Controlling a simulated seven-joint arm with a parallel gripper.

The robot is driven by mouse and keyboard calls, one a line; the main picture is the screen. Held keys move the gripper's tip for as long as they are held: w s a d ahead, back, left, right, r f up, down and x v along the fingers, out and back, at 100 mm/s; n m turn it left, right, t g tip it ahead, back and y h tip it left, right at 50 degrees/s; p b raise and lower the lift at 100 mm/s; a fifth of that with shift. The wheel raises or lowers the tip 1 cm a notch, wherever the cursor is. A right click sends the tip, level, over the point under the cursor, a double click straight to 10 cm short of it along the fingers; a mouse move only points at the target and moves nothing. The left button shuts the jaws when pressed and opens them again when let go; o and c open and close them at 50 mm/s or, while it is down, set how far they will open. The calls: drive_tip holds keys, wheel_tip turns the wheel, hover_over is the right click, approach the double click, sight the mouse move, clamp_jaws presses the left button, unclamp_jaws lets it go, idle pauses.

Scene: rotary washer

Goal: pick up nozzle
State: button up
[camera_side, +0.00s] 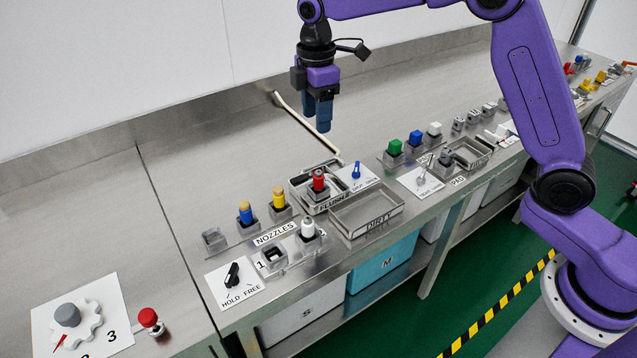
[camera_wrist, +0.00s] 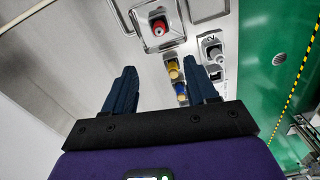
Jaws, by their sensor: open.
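In the side view, a blue-topped nozzle (camera_side: 245,212) and a yellow nozzle (camera_side: 279,198) stand upright in holders behind the NOZZLES label. A red nozzle (camera_side: 318,180) stands in the FLUSH tray (camera_side: 333,204). A white-grey nozzle (camera_side: 308,229) stands in a holder near the front edge. My gripper (camera_side: 318,122) hangs fingers-down, empty, well above the bench behind the red nozzle. In the wrist view, my gripper (camera_wrist: 160,66) has its fingers apart. The red nozzle (camera_wrist: 159,27), yellow nozzle (camera_wrist: 173,70) and white-grey nozzle (camera_wrist: 217,55) show beyond the fingers, none between them in contact.
An empty holder (camera_side: 214,238) is left of the blue-topped nozzle. The DIRTY tray (camera_side: 368,228) is empty. A HOLD/FREE knob (camera_side: 232,275) and a red button (camera_side: 148,318) are front left. The back-left bench is clear.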

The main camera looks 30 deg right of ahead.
sight(319, 172)
wheel_tip(319, 172, down, 12)
drive_tip(key=shift+d+f, duration=0.3)
drive_tip(key=shift+f, duration=2.35)
drive_tip(key=shift+c, duration=0.3)
clamp_jaws()
